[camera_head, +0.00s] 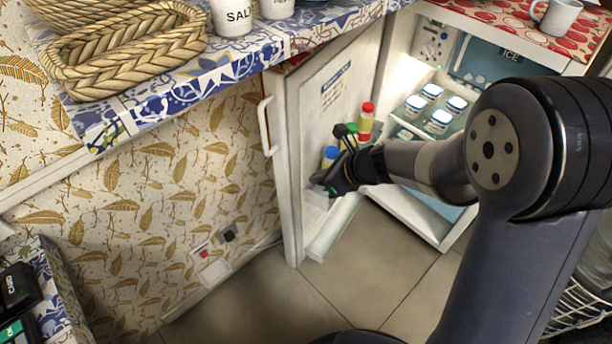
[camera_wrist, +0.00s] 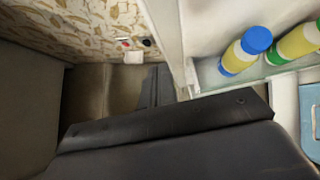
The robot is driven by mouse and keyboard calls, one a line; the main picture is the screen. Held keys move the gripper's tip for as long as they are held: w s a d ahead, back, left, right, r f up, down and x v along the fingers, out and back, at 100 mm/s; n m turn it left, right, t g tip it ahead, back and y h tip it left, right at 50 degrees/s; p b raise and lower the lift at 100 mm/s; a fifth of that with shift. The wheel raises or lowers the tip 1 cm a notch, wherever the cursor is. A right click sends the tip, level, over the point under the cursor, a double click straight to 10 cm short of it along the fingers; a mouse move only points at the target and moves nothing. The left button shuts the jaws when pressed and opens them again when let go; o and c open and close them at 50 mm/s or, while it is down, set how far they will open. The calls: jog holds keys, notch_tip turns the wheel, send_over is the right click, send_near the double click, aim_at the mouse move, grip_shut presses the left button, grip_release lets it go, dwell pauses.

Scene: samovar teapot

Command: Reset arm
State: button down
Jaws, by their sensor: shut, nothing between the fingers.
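My gripper (camera_head: 328,184) is shut and empty. In the head view it is at the inner side of the open fridge door (camera_head: 322,95), in front of the bottles on the door shelf. My arm reaches there from the right. The wrist view shows the dark gripper (camera_wrist: 157,88) pointing down past the door's edge, with the floor beyond. A blue-capped bottle (camera_wrist: 245,50) stands close by on the door shelf. Whether the gripper touches the door or shelf cannot be told.
The fridge (camera_head: 398,75) stands open with several jars (camera_head: 440,118) on its shelf. A red-capped bottle (camera_head: 366,122) stands in the door. A patterned counter (camera_head: 180,75) holds a woven basket (camera_head: 125,55) and a salt jar (camera_head: 232,15). The floor (camera_head: 270,300) before the door is clear.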

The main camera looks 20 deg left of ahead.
jog(key=p+v, duration=0.1)
jog(key=v, duration=0.6)
jog(key=shift+r, duration=0.2)
jog(key=shift+w+d, duration=0.1)
